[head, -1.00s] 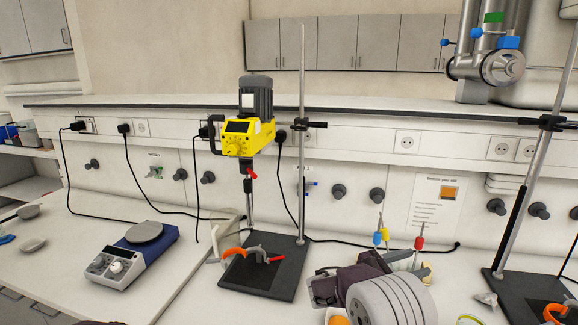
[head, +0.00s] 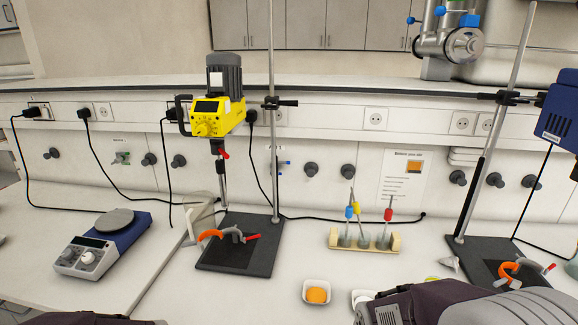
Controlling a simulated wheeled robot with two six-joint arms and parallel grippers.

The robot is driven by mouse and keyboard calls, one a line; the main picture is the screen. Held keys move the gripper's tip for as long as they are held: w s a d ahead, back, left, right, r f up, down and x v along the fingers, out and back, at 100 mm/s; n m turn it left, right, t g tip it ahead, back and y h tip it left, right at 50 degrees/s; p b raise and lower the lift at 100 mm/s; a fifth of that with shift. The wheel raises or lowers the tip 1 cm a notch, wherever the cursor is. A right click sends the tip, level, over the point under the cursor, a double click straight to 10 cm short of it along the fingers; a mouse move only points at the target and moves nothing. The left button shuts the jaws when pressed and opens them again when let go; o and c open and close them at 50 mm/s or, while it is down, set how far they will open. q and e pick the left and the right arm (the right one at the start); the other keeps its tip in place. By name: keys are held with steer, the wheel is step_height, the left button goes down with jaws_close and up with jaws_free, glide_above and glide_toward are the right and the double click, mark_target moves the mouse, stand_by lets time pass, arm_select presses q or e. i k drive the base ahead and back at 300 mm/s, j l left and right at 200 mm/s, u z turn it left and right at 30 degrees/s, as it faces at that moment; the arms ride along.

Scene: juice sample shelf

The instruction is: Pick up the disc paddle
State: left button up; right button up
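Three stirring paddles stand in a wooden rack (head: 336,244) on the bench right of centre. They carry a blue collar (head: 349,212), a yellow collar (head: 357,208) and a red collar (head: 388,215). Their grey lower ends sit low in the rack, and their shapes are too small to tell which one is the disc paddle. My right arm crosses the bottom right, in front of and below the rack. Only a dark part of my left arm shows at the bottom left edge. Neither gripper's fingertips are in view.
A yellow overhead stirrer (head: 212,117) hangs on a stand with a black base (head: 238,262). A blue stirrer (head: 560,115) is on the right stand. A hotplate (head: 100,245) stands left. A white dish (head: 317,291) with orange contents lies before the rack.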

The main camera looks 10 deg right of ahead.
mark_target(356, 210)
steer(key=k+l, duration=0.1)
steer(key=l, duration=0.4)
steer(key=k+l, duration=0.15)
steer(key=l, duration=0.3)
steer(key=k+l, duration=0.1)
steer(key=l, duration=0.4)
steer(key=k+l, duration=0.1)
steer(key=l, duration=0.4)
steer(key=k+l, duration=0.1)
steer(key=l, duration=0.4)
steer(key=k+l, duration=0.15)
steer(key=l, duration=0.3)
steer(key=k+l, duration=0.1)
steer(key=l, duration=0.4)
steer(key=i+l, duration=0.1)
steer(key=l, duration=0.2)
steer(key=i+l, duration=0.1)
steer(key=l, duration=0.15)
steer(key=i+l, duration=0.1)
steer(key=l, duration=0.2)
